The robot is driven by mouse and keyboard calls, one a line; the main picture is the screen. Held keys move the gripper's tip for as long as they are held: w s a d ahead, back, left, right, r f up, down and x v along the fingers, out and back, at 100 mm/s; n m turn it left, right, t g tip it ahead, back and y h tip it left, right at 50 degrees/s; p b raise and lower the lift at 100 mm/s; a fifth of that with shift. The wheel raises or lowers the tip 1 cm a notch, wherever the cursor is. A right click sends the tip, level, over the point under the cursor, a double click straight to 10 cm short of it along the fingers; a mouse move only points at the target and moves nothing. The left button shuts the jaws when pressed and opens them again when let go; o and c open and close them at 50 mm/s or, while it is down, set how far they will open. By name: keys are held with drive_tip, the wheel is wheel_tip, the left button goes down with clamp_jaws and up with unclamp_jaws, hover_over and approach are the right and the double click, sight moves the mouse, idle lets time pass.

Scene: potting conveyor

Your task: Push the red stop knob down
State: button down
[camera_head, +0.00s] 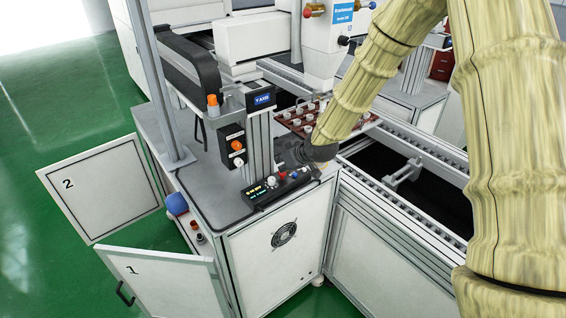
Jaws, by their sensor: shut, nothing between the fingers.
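A small black control box (277,189) with a lit display lies on the grey cabinet top, near its front edge. My gripper (297,161) is dark and small in this view, at the end of my arm, just behind and right of the box. It looks shut and empty. Its fingertips are hard to make out, and I cannot tell whether they touch the box.
A red tray (298,121) of pale pots lies behind my gripper. The conveyor rail (400,168) runs at the right. Cabinet doors 2 (100,188) and 1 (165,284) stand open at the left.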

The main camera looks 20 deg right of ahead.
idle(0.3)
drive_tip(key=shift+f+b, duration=0.65)
drive_tip(key=shift+f, duration=0.45)
drive_tip(key=shift+r, duration=0.1)
wheel_tip(320, 180, up, 4)
drive_tip(key=p, duration=0.3)
drive_tip(key=shift+r, duration=0.2)
drive_tip(key=shift+s+b, duration=0.25)
drive_tip(key=shift+b, duration=0.05)
drive_tip(key=b+v, duration=0.2)
drive_tip(key=v, duration=0.7)
drive_tip(key=shift+s+d+r, duration=0.1)
drive_tip(key=shift+d+r, duration=0.05)
